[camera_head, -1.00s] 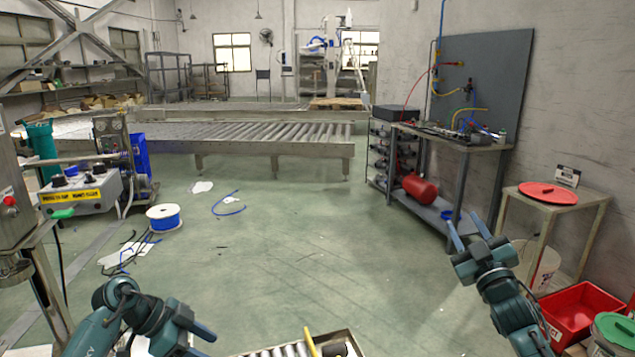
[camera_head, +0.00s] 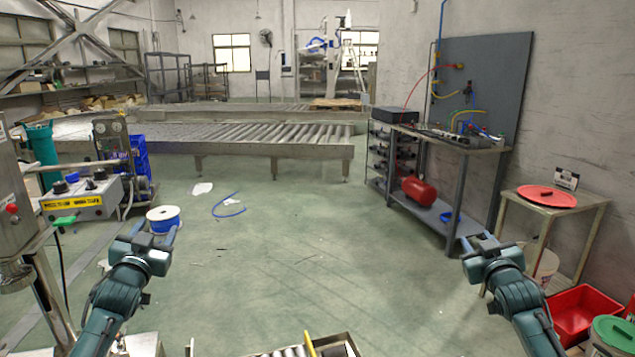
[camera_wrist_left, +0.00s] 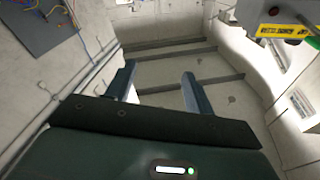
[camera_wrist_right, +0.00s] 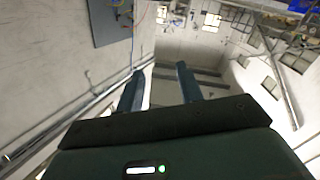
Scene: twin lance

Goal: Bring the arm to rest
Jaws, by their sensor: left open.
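My left gripper (camera_head: 156,232) is raised at the lower left of the head view, its fingers pointing away from me. It is open and empty; in the left wrist view its two fingers (camera_wrist_left: 158,85) stand apart with nothing between them. My right gripper (camera_head: 479,240) is held at a similar height at the lower right. It is open and empty too, and the right wrist view shows a clear gap between its fingers (camera_wrist_right: 158,82). Neither gripper appears to touch anything.
A blue cable spool (camera_head: 163,213) shows just beyond my left gripper. A bench with a red tank (camera_head: 419,191), a small table with a red lid (camera_head: 547,195) and a red crate (camera_head: 580,315) are at the right. The middle floor is mostly clear.

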